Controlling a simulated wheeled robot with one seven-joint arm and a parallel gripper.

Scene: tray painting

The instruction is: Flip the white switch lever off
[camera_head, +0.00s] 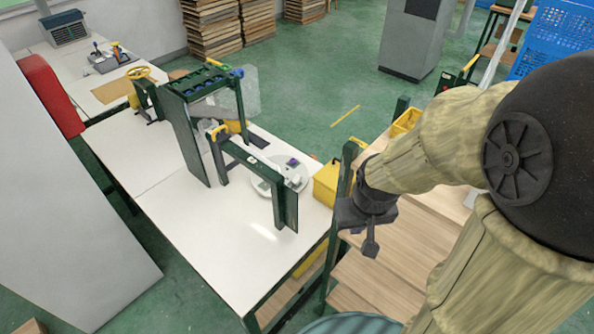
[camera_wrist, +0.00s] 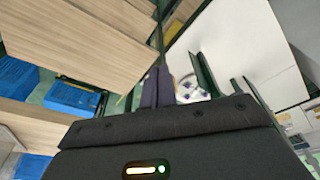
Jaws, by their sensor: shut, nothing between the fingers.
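I cannot make out the white switch lever for sure in either view. A dark green machine frame (camera_head: 192,140) stands on the white worktable (camera_head: 220,262), with a lower green arm and upright panel (camera_head: 287,203) at its front right. A white round plate (camera_head: 264,188) with small white and purple parts lies behind that panel. My gripper (camera_head: 370,246) is shut and empty, pointing down over the wooden shelf unit, right of the white table and apart from the machine. Its shut fingers also show in the wrist view (camera_wrist: 157,86).
A yellow bin (camera_head: 326,186) stands at the white table's right edge, beside a green post. The wooden shelves (camera_head: 395,268) lie below my arm. Blue crates (camera_wrist: 72,97) show in the wrist view. The front of the white table is clear.

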